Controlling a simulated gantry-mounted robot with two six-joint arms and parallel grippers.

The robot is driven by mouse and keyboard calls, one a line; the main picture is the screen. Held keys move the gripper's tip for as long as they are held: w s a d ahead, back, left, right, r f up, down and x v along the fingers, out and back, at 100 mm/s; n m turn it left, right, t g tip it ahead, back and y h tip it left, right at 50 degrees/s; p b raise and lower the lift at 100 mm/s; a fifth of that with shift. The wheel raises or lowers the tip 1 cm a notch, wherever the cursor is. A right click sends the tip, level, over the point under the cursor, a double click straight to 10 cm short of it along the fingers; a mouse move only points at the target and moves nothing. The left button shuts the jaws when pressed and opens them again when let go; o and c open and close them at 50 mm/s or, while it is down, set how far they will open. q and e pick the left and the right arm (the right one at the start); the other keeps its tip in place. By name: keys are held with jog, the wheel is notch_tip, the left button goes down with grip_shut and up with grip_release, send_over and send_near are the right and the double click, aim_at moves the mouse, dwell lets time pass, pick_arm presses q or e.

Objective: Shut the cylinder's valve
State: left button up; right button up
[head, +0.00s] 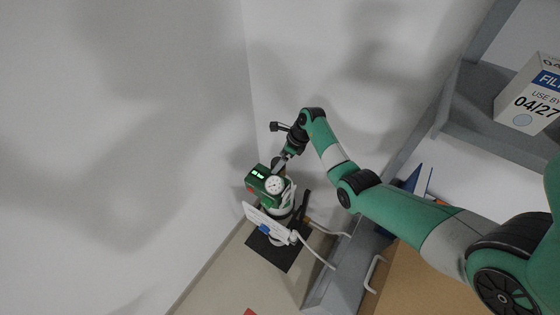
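The cylinder (287,213) stands on a dark mat on the floor, near the corner of the walls. A green head with a white round gauge (274,185) and a small lit display (258,175) sits on top of it. My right gripper (279,164) reaches down from the right to the top of this head. Its fingertips and the valve are hidden or too small to make out, so I cannot tell whether they touch or grip. My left gripper is not in view.
A white card (266,223) hangs at the cylinder's front, and a pale hose (318,252) runs right. A grey shelf unit (455,100) at the right holds a filter box (530,95). A dark mat (262,250) lies below. Walls close off the left and back.

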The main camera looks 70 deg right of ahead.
jog(key=shift+f, duration=0.15)
jog(key=c, duration=1.4)
jog(key=shift+o, duration=0.2)
jog(key=shift+w+n, duration=0.1)
jog(key=shift+n, duration=0.2)
jog(key=shift+d+f+n+y+b, duration=0.1)
jog(key=shift+n+y+b, duration=0.4)
jog(key=shift+n+b, duration=0.65)
jog(key=n+g+y+b, duration=0.1)
jog(key=n+b, duration=0.1)
jog(key=b, duration=0.3)
jog(key=n+g+b, duration=0.1)
jog(key=n+b, duration=0.2)
jog(key=b, duration=0.2)
jog(key=shift+w+f+n+y, duration=0.15)
jog(key=shift+w+n+y, duration=0.05)
jog(key=shift+n+y, duration=0.2)
jog(key=shift+r+n+b, duration=0.25)
jog(key=shift+n+b, duration=0.2)
jog(key=shift+b, duration=0.55)
